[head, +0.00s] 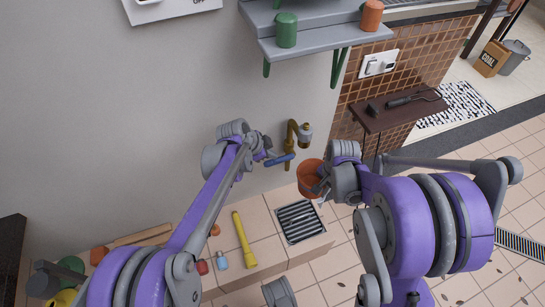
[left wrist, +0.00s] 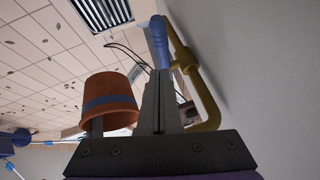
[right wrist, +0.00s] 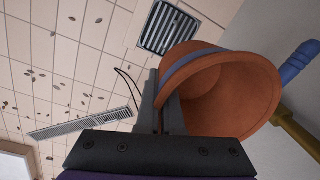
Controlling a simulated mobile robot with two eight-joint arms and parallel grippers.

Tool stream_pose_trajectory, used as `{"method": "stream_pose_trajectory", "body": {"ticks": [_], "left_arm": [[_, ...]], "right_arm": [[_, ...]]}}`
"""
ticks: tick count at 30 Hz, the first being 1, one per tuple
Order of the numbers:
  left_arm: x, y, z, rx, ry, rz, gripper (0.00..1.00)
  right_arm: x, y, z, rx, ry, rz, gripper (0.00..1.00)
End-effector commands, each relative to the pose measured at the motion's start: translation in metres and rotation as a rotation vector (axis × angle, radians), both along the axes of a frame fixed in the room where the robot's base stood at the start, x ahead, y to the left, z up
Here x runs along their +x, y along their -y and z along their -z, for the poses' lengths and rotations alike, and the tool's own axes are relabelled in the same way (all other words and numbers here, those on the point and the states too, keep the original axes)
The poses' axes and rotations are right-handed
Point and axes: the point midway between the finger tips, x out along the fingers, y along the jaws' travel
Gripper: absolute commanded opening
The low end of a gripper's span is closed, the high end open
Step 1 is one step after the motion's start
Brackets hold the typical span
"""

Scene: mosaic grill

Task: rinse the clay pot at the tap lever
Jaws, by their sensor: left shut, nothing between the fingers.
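The orange clay pot (head: 309,180) with a blue band hangs in the air below and right of the brass tap (head: 290,142), above the sink grate. My right gripper (head: 323,187) is shut on the pot's rim; the pot's open mouth faces the right wrist camera (right wrist: 225,90). The blue tap lever (head: 280,160) sticks out from the tap on the wall. My left gripper (head: 266,152) is shut and empty beside the lever. In the left wrist view the lever (left wrist: 159,42) rises just beyond the shut fingertips, and the pot (left wrist: 108,98) is to their left. Contact with the lever is unclear.
The metal grate (head: 300,221) is set in the tiled ledge below. A yellow tool (head: 244,239) and small bottles lie left of it. A grey shelf (head: 325,42) with a green cup (head: 286,30) and an orange cup (head: 371,15) is above. A dark side shelf (head: 398,108) stands right.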

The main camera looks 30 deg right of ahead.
Motion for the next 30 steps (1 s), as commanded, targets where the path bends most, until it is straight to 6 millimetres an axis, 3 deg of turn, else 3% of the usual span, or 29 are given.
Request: {"method": "stream_pose_trajectory", "body": {"ticks": [1,6,12,30], "left_arm": [[0.000,-0.013,-0.009,0.002,0.000,-0.006,0.00],[-0.004,-0.039,-0.035,0.000,-0.001,-0.005,0.00],[-0.007,-0.059,-0.053,0.000,0.000,-0.004,0.00],[-0.008,-0.063,-0.058,-0.001,0.000,-0.002,0.00]], "right_arm": [[0.000,0.000,0.000,0.000,0.000,0.000,0.00],[0.000,0.000,0.000,0.000,0.000,0.000,0.00],[0.000,0.000,0.000,0.000,0.000,0.000,0.00],[-0.005,-0.006,0.000,0.000,0.000,-0.001,0.00]]}}
